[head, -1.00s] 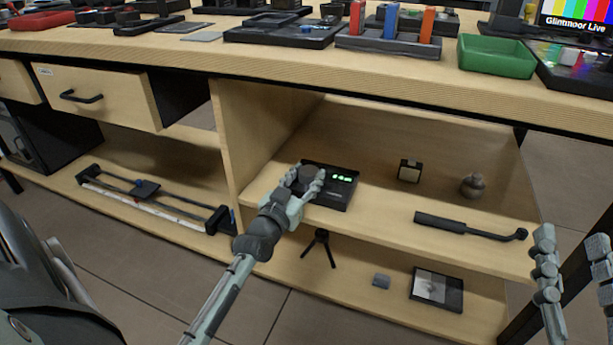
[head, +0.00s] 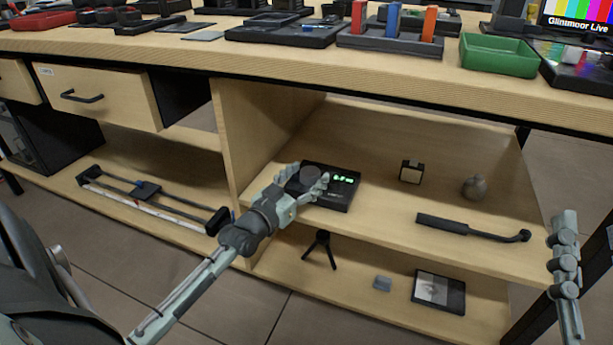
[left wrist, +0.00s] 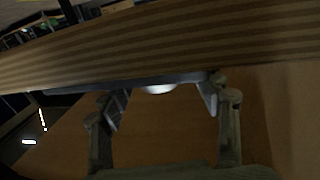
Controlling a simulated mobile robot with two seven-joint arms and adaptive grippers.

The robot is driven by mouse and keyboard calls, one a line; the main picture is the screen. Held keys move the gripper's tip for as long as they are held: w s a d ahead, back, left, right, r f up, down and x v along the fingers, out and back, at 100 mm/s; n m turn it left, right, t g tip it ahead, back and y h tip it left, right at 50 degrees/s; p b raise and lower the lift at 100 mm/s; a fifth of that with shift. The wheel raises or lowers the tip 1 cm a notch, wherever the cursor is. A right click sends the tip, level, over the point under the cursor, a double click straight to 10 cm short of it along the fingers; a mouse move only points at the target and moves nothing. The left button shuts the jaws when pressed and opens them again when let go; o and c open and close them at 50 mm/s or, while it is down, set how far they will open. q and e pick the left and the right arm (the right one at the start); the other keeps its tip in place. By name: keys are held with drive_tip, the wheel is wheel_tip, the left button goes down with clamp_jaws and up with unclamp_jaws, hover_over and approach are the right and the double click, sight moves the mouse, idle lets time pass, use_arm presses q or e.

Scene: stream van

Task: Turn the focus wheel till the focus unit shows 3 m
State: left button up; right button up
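The focus unit (head: 340,198) is a dark box on the upper shelf of the open cabinet. Its green display (head: 344,179) is lit, but too small to read surely. The round dark focus wheel (head: 310,174) is on its left part. My left gripper (head: 308,184) is at the wheel, its fingers by the wheel's sides; contact is unclear. In the left wrist view its fingers (left wrist: 162,100) stand wide apart, and I make out no wheel between them. My right gripper (head: 588,242) is at the right edge, partly cut off, its fingers apart and empty.
The worktop (head: 300,62) overhangs the shelf. A dark handle-like tool (head: 460,226), a small box (head: 411,171) and a grey round object (head: 474,187) stand right of the unit. A small tripod (head: 320,247) and a framed picture (head: 438,290) are below. A wooden divider (head: 235,130) is at left.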

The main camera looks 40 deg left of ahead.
use_arm(q)
drive_tip(key=s, duration=1.2)
drive_tip(key=shift+d, duration=0.3)
